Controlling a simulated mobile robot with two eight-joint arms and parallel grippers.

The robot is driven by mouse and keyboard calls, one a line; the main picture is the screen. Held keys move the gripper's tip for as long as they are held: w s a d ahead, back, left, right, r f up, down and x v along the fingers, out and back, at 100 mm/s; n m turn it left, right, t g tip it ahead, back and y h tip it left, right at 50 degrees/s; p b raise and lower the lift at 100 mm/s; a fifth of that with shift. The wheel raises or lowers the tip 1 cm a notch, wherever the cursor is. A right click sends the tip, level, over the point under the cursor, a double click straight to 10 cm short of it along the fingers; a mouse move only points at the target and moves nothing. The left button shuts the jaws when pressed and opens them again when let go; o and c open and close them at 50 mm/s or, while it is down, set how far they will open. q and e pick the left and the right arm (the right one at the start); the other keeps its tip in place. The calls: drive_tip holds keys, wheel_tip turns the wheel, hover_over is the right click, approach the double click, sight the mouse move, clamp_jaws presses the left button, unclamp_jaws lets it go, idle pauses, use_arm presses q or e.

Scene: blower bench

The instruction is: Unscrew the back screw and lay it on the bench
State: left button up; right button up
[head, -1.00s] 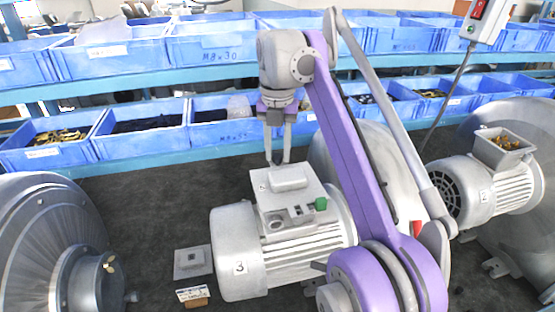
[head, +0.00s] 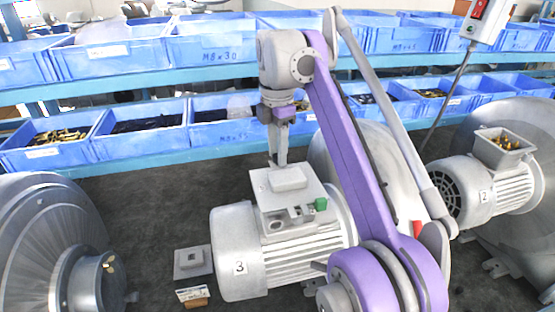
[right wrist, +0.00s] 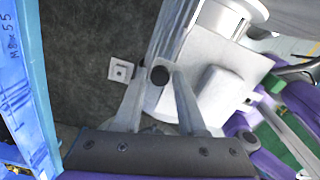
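The grey motor marked 3 (head: 238,268) stands on the dark bench (head: 130,220), with a pale box and lid (head: 310,190) on top. My right gripper (head: 278,163) points down at the back left edge of the lid. In the right wrist view the back screw (right wrist: 160,76) shows as a dark round head between the two fingertips, which sit close against its sides. The screw is hidden by the fingers in the head view, and its shank does not show. My left gripper is not in view.
A small grey square plate (head: 193,262) and a label card (head: 193,293) lie left of the motor. A large grey blower (head: 50,240) stands at left, motor 2 (head: 490,190) at right. Blue bins (head: 150,140) line the back. Bench between blower and motor is mostly clear.

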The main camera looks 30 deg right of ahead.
drive_tip(key=m, duration=0.7)
drive_tip(key=shift+m, duration=0.4)
drive_tip(key=m, duration=0.7)
clamp_jaws()
